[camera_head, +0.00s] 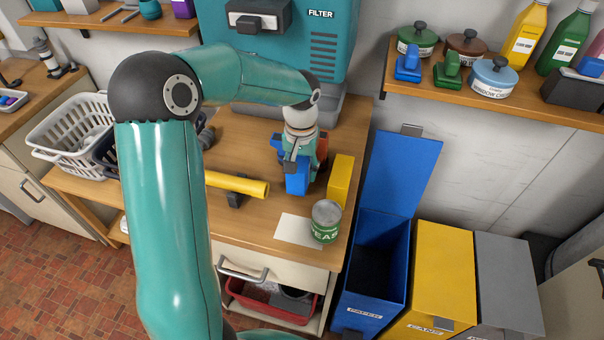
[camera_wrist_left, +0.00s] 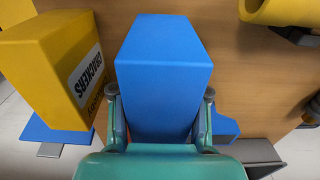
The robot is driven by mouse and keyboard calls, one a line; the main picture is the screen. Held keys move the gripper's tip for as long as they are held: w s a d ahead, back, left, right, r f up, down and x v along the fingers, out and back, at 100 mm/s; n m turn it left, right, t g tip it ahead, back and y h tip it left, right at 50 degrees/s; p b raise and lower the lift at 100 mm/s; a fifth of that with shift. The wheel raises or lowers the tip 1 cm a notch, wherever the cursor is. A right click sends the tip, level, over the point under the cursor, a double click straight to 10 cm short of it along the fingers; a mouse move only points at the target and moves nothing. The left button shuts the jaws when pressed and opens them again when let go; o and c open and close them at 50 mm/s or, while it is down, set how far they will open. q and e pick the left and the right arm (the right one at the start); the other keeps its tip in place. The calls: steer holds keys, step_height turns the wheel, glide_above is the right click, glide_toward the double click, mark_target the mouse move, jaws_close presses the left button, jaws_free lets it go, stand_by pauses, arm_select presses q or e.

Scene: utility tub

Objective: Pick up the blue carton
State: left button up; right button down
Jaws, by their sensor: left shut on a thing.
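The blue carton (camera_head: 297,180) is on the wooden counter or just above it; I cannot tell which. In the left wrist view the carton (camera_wrist_left: 162,65) fills the space between the fingers. My left gripper (camera_head: 297,160) comes down from above and is shut on the carton, with a finger on each side in the left wrist view (camera_wrist_left: 160,118). The carton's lower end is hidden in the wrist view. My right gripper is not in view.
A yellow crackers box (camera_head: 341,180) stands close to the right of the carton. A yellow tube (camera_head: 237,185) lies left on a dark support. A green can (camera_head: 326,222) and white sheet (camera_head: 295,230) are in front. An open blue bin (camera_head: 372,270) stands right of the counter.

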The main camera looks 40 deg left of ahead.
arm_select(q)
step_height(320, 180, up, 18)
stand_by(0.4)
steer(key=shift+f, duration=0.1)
stand_by(0.8)
